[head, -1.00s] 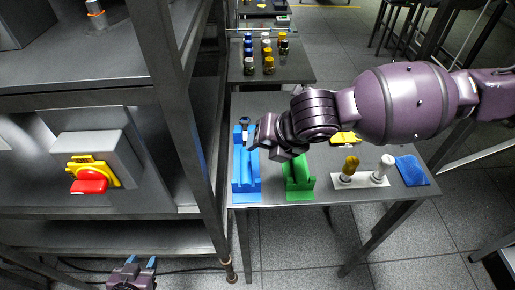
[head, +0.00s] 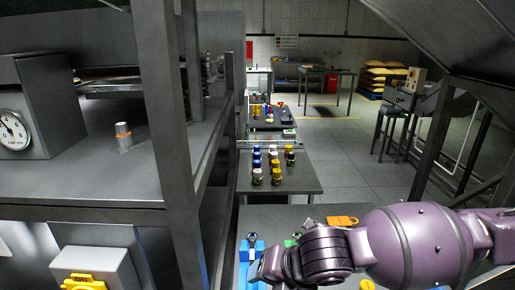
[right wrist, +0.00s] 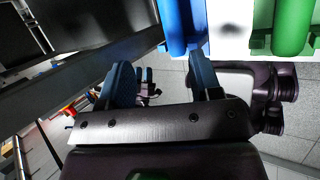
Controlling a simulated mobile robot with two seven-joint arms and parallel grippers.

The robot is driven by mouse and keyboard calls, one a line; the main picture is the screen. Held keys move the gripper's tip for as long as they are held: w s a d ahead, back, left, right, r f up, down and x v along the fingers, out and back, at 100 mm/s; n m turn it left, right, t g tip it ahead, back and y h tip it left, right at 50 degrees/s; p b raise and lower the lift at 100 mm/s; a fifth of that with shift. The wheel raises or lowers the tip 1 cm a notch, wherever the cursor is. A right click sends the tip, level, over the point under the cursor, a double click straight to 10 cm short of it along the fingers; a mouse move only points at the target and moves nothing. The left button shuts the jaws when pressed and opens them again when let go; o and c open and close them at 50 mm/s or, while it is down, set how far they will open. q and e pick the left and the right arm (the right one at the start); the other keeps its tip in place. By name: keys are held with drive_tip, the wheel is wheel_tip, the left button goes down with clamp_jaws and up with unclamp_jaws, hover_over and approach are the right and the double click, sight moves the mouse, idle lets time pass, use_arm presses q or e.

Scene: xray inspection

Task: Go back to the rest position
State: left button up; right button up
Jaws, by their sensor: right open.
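My right gripper (head: 264,268) is at the bottom of the head view, partly cut off, over the near table beside a blue holder (head: 247,247). In the right wrist view its two dark blue fingers (right wrist: 162,82) stand wide apart with nothing between them. The blue holder (right wrist: 183,24) and a green holder (right wrist: 293,26) lie past the fingertips there. In the head view the green holder is mostly hidden behind my right arm. My left gripper is outside the head view; a small dark shape between the right fingers in the wrist view may be it, too small to judge.
A metal shelf frame (head: 178,130) stands close on the left, with a gauge box (head: 22,120) and an orange-banded cylinder (head: 123,136). A farther table (head: 300,183) holds several capped jars. An orange piece (head: 342,220) lies behind my arm. Open floor is at the right.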

drive_tip(key=s+a+f+m+t+y, duration=0.1)
drive_tip(key=s+a+f+m+y, duration=0.1)
drive_tip(key=s+m, duration=0.6)
drive_tip(key=s+d+f+m+g+h, duration=0.1)
drive_tip(key=s+d+f+m+h, duration=0.3)
drive_tip(key=d+m, duration=0.5)
drive_tip(key=s+d+f+m+h, duration=0.2)
drive_tip(key=s+d+f+m, duration=0.25)
drive_tip(key=d+m, duration=0.4)
drive_tip(key=s+d+f+m+g+h, duration=0.1)
drive_tip(key=s+d+f+m+h, duration=0.3)
drive_tip(key=d+m, duration=0.5)
drive_tip(key=w+f+n+t+y, duration=0.1)
drive_tip(key=w+f+t+y, duration=0.1)
drive_tip(key=w+f+t, duration=0.4)
drive_tip(key=shift+w+d+f+n+t, duration=0.15)
drive_tip(key=shift+w+f+n+t, duration=0.15)
drive_tip(key=shift+f+t, duration=1.25)
drive_tip(key=shift+f+g, duration=0.45)
